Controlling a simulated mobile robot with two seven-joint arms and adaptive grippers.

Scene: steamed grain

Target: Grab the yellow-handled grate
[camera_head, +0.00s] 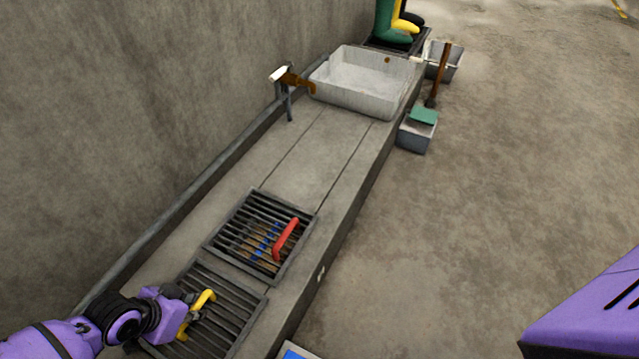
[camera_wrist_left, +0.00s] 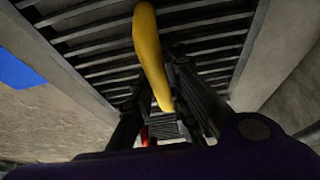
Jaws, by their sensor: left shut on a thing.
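The yellow-handled grate (camera_head: 229,299) lies at the near end of the long stone counter in the head view. Its dark bars also fill the upper part of the left wrist view (camera_wrist_left: 95,45). Its yellow handle (camera_head: 207,297) shows between the fingers in the left wrist view (camera_wrist_left: 150,45). My left gripper (camera_head: 190,316) is at the handle and shut on it. I cannot tell whether the grate is lifted off the counter. My right gripper is not in view.
A second grate with a red handle (camera_head: 286,238) and something blue under its bars lies just beyond. A tap (camera_head: 290,80) and white basin (camera_head: 362,82) are farther along. A grey bin (camera_head: 416,136) stands right of the counter. The floor at right is clear.

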